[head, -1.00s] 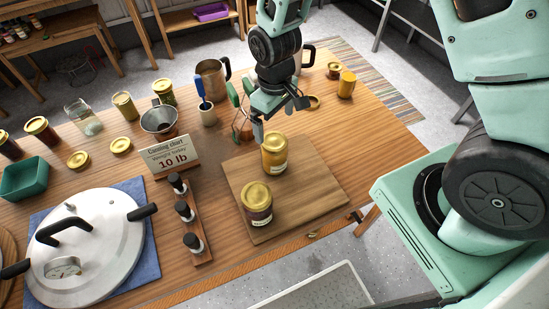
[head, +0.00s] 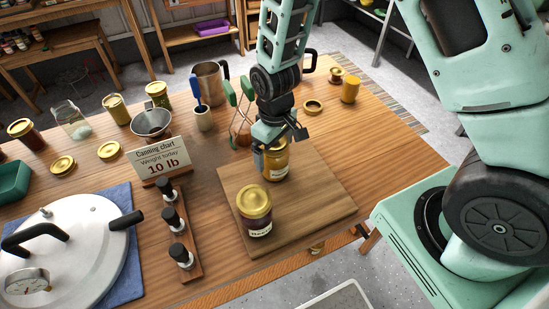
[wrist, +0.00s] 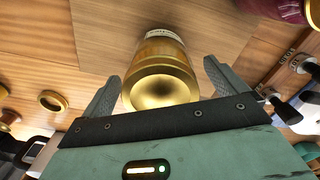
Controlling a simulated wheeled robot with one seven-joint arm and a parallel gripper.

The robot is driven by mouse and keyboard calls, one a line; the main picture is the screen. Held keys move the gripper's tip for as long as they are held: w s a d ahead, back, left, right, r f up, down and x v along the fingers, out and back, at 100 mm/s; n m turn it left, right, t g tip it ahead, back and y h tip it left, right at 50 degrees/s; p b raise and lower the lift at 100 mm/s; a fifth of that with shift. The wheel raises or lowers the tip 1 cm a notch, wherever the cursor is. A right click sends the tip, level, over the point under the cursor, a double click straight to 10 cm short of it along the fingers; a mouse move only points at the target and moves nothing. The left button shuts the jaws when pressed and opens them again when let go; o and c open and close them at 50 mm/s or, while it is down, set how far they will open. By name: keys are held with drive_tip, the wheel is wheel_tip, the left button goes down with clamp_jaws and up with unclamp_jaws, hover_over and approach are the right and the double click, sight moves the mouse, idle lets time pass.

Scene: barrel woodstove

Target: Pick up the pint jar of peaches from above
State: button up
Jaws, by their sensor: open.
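The pint jar of peaches (head: 276,172), with orange contents and a gold lid, stands upright on the wooden board (head: 318,205). My gripper (head: 279,140) is directly over it and partly hides its lid. In the wrist view the jar's gold lid (wrist: 160,88) lies between the tips of my open gripper (wrist: 161,82), with a gap to the finger on the right and little or none visible on the left. I cannot tell whether a finger touches the glass.
A dark jar with a gold lid (head: 254,209) stands in front on the same board. A wire jar lifter with green handles (head: 240,120) stands close behind left. The board's right side is clear.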

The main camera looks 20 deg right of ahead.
drive_tip(key=c, duration=1.4)
drive_tip(key=shift+r+p, duration=0.7)
drive_tip(key=shift+r, duration=0.15)
drive_tip(key=shift+r, duration=0.15)
drive_tip(key=shift+r+p, duration=2.2)
drive_tip(key=shift+r, duration=0.4)
